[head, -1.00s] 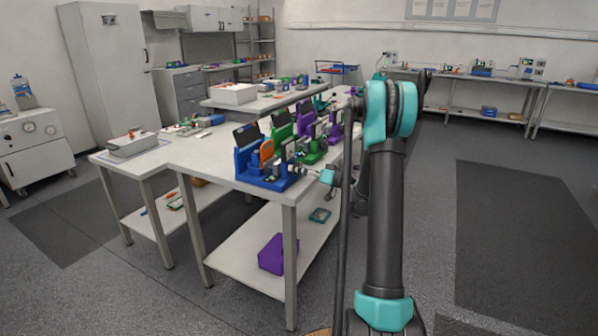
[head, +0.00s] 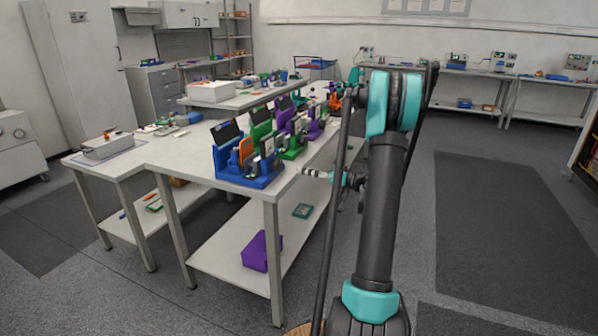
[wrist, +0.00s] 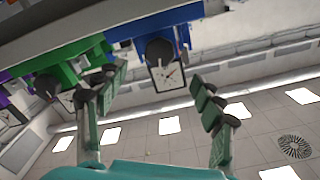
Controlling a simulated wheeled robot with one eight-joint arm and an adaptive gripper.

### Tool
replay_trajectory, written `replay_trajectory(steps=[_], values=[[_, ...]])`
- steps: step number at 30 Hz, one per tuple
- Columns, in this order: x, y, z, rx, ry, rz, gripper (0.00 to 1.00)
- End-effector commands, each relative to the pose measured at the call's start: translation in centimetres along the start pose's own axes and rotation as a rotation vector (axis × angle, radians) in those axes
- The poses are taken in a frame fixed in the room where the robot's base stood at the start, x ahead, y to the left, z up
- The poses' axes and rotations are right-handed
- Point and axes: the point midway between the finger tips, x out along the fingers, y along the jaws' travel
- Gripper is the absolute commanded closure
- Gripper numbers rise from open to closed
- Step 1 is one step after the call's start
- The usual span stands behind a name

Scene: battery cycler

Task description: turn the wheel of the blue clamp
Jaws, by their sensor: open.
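The blue clamp (head: 223,160) stands at the near right end of the long table, with a dark panel and an orange piece on it. In the wrist view the blue clamp (wrist: 150,27) is at the top, tilted. A dark round knob, seemingly its wheel (wrist: 159,51), faces me above a small white dial (wrist: 168,76). My gripper (head: 306,172) is just right of the clamp, off the table edge. In the wrist view my gripper (wrist: 157,98) is open and empty, with the knob and dial above and between its fingers, apart from them.
A green clamp (head: 260,132) and purple clamp (head: 290,120) stand in a row behind the blue one. In the wrist view the green clamp (wrist: 70,72) is close to the left finger. A purple box (head: 260,252) is on the lower shelf. Floor at right is clear.

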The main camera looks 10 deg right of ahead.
Motion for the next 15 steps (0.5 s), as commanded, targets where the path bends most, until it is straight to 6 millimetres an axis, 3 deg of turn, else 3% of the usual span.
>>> replay_trajectory(steps=[11, 15], values=[[-0.4, 0.0, 0.0, -0.01, 0.0, 0.001, 0.32], [-2.7, 0.2, -0.1, -0.145, 0.002, 0.004, 0.32]])
